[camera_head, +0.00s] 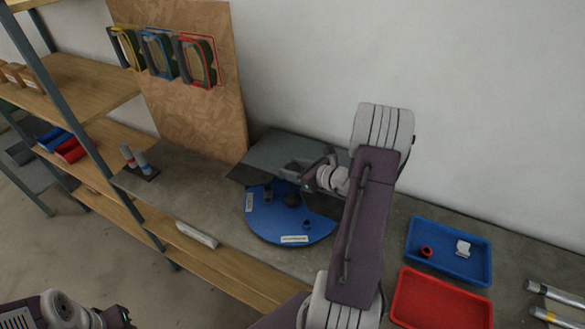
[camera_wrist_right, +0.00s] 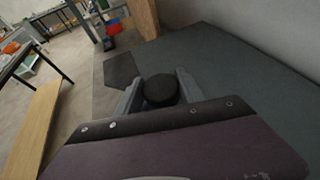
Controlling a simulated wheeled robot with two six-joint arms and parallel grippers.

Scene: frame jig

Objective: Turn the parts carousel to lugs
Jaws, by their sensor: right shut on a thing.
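The parts carousel is a round blue disc (camera_head: 262,226) on the workbench, with white label strips near its rim and small dark parts on top. One label (camera_head: 295,239) is at its front edge; its text is too small to read. My right gripper (camera_head: 290,174) reaches over the back of the disc from the right. In the right wrist view its two grey fingers are shut on a round black knob (camera_wrist_right: 160,88), one on each side. Part of my left arm shows at the bottom left of the head view; its fingers are not in sight.
A blue tray (camera_head: 420,247) with a red ring and a white piece, and a red tray (camera_head: 440,310), lie right of the carousel. A dark stand with two cylinders (camera_head: 139,163) and a pale bar (camera_head: 197,234) are left.

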